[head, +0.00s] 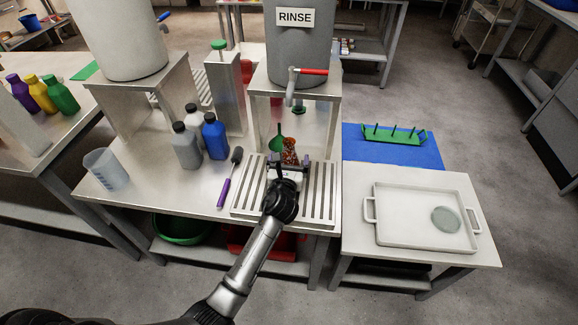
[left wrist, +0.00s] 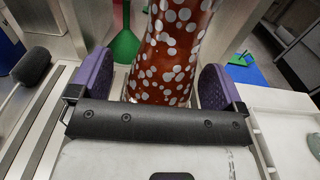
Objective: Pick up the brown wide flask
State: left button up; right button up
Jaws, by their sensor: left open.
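The brown wide flask (head: 289,149) stands upright at the back of the slotted drain rack, below the grey RINSE tank. In the left wrist view the flask (left wrist: 168,60) is reddish brown with white spots, and its lower body shows between my purple finger pads. My left gripper (head: 289,165) is open, with one finger on each side of the flask. A gap shows beside the right finger (left wrist: 215,88); contact on the left side is hard to tell. The flask's base is partly hidden by the gripper body. My right gripper is not in view.
The tank's red-handled tap (head: 300,72) hangs above. A purple-handled brush (head: 230,178) and several bottles (head: 186,145) are to the left. A white tray (head: 383,232) is to the right.

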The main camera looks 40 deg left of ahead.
aim_at(288, 154)
pick_arm(q)
jog(key=c, duration=1.2)
jog(key=shift+r, duration=0.25)
jog(key=shift+c, duration=0.2)
jog(key=shift+d+r+p, duration=0.1)
jog(key=shift+r+p, duration=0.05)
jog(key=shift+p, duration=0.15)
notch_tip(288, 154, up, 2)
jog(key=shift+p, duration=0.7)
jog(key=shift+r+p, duration=0.7)
jog(key=shift+r, duration=0.2)
jog(key=d+r+p, duration=0.4)
jog(key=d+r, duration=0.2)
jog(key=d, duration=0.5)
jog(key=shift+d+r, duration=0.2)
